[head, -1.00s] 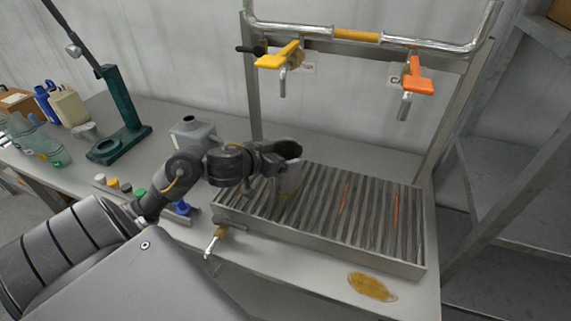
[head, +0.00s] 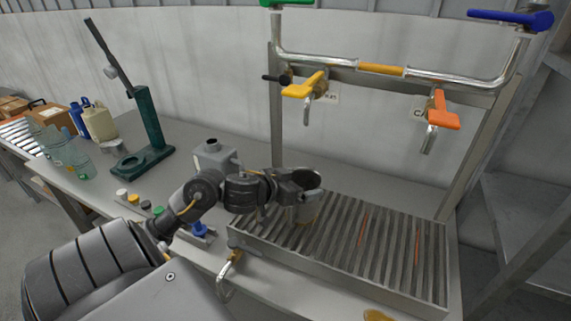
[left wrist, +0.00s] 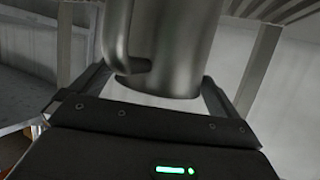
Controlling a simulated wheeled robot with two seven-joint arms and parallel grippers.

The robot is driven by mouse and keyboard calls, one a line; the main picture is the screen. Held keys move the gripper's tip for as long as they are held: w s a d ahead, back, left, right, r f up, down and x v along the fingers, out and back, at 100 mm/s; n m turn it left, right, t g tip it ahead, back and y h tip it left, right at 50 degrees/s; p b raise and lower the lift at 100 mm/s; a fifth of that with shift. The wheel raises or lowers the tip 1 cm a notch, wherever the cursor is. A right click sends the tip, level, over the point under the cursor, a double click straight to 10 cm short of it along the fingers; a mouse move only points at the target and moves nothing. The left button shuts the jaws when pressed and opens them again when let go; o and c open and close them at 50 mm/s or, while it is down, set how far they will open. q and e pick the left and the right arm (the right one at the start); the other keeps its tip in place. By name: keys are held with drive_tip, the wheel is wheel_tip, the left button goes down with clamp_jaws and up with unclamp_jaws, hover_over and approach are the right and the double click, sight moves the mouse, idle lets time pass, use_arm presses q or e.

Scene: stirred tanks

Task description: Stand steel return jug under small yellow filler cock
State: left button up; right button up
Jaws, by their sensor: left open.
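The steel jug (head: 305,211) is a grey metal vessel that appears upright on the slatted drip grate (head: 345,285), near its left end. My left gripper (head: 303,186) is open around the jug's upper part. My right gripper is not in view.
An orange cock (head: 437,112) hangs to the right. Green (head: 287,3) and blue (head: 510,18) handles top the pipe. A green stand (head: 150,130), a grey can (head: 212,157) and coloured knobs (head: 140,203) are left of the grate. The grate's right part is clear.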

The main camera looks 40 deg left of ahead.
use_arm(q)
drive_tip(key=p+v, duration=0.8)
drive_tip(key=v, duration=0.3)
drive_tip(key=shift+s, duration=0.3)
drive_tip(key=shift+d, duration=0.1)
